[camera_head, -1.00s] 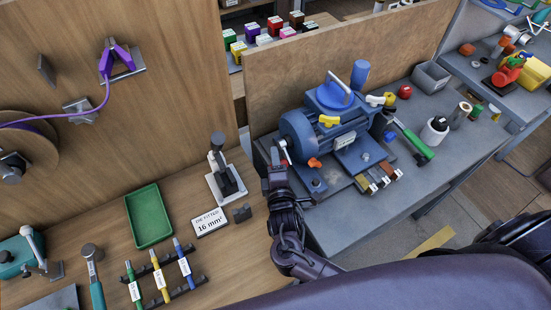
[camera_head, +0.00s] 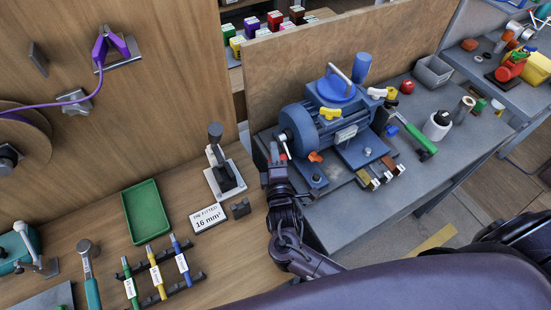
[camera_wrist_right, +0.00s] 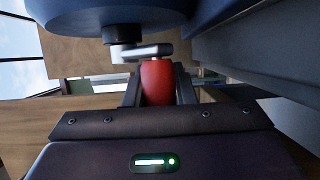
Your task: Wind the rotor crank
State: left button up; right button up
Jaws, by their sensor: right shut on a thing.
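The blue motor (camera_head: 318,128) stands on the grey bench, with its round end facing left. Its rotor crank, a short silver arm (camera_wrist_right: 148,52) on a pale hub (camera_wrist_right: 122,52), sits at that end, and the hub also shows in the head view (camera_head: 283,137). The crank's red grip (camera_wrist_right: 157,82) stands between the fingers of my right gripper (camera_head: 277,160), close beside the motor's left end. The right gripper is shut on this red grip. In the head view the fingers and grip are small and partly hidden. My left gripper is out of view.
A wooden panel (camera_head: 345,60) stands behind the motor. A black-handled lever press (camera_head: 222,170) and a sign (camera_head: 208,218) are left of my right arm. A green-handled tool (camera_head: 420,140) and a grey bin (camera_head: 433,72) lie right of the motor. The green tray (camera_head: 147,212) is empty.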

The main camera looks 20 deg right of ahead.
jog(key=shift+w+f+t+h+b, duration=0.25)
jog(key=shift+f+t+h+b, duration=0.1)
jog(key=shift+t+b, duration=0.2)
jog(key=shift+r+m, duration=0.2)
jog(key=shift+m, duration=0.1)
jog(key=o, duration=1)
jog(key=shift+r, duration=0.1)
